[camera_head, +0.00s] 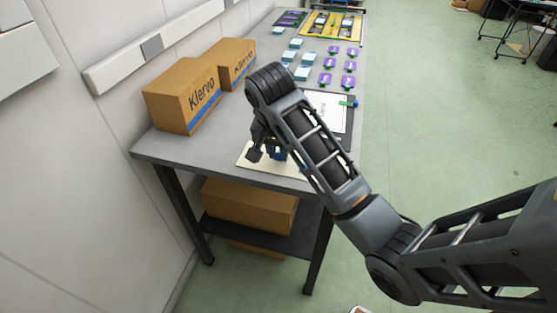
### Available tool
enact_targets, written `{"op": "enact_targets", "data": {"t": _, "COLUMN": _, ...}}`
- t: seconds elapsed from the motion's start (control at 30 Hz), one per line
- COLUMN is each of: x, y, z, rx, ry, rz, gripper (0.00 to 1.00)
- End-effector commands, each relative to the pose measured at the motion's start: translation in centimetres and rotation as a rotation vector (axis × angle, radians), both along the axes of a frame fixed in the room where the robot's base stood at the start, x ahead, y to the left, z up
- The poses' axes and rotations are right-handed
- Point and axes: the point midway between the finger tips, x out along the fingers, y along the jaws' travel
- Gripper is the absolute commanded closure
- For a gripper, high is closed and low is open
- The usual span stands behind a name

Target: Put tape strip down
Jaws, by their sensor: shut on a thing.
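My gripper (265,153) points down over the near end of the grey table (170,146), above or at a cream-coloured board (250,163). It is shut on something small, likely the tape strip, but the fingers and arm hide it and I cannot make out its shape. A small dark blue item with a touch of yellow (278,153) shows right beside the fingers. I cannot tell whether it touches them or stands on the board. Part of the board is hidden behind my arm.
Two cardboard Klervo boxes (182,96) stand along the wall side. A clipboard with white paper (327,108) and a green-ended item (349,103) lies behind my arm. Several light blue boxes (302,73) and purple packs (349,67) fill the middle. A yellow tray (318,34) is at the far end.

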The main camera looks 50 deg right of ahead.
Motion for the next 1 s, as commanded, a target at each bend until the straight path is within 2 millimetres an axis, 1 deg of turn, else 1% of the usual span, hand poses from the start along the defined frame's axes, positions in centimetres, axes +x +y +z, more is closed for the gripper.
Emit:
{"op": "enact_targets", "data": {"t": 0.03, "x": -0.2, "y": 0.0, "z": -0.9, "rx": 0.004, "ry": 0.005, "rz": -0.003, "gripper": 0.9}}
{"op": "enact_targets", "data": {"t": 0.1, "x": -0.1, "y": -0.1, "z": -1.6, "rx": 0.002, "ry": 0.003, "rz": -0.003, "gripper": 0.9}}
{"op": "enact_targets", "data": {"t": 0.37, "x": 0.0, "y": 0.0, "z": -1.8, "rx": 0.001, "ry": 0.001, "rz": 0.0, "gripper": 0.9}}
{"op": "enact_targets", "data": {"t": 0.57, "x": 0.0, "y": 0.1, "z": -2.3, "rx": 0.001, "ry": 0.002, "rz": 0.001, "gripper": 0.9}}
{"op": "enact_targets", "data": {"t": 0.6, "x": 0.0, "y": 0.0, "z": -2.2, "rx": 0.002, "ry": 0.001, "rz": 0.001, "gripper": 0.75}}
{"op": "enact_targets", "data": {"t": 0.8, "x": 0.0, "y": 0.0, "z": -2.2, "rx": 0.002, "ry": 0.002, "rz": 0.0, "gripper": 0.56}}
{"op": "enact_targets", "data": {"t": 0.83, "x": 0.0, "y": 0.0, "z": -2.2, "rx": 0.002, "ry": 0.002, "rz": 0.0, "gripper": 0.53}}
{"op": "enact_targets", "data": {"t": 0.87, "x": 0.0, "y": 0.0, "z": -2.2, "rx": 0.002, "ry": 0.002, "rz": 0.0, "gripper": 0.52}}
{"op": "enact_targets", "data": {"t": 1.0, "x": 0.0, "y": 0.0, "z": -2.2, "rx": 0.002, "ry": 0.002, "rz": 0.0, "gripper": 0.52}}
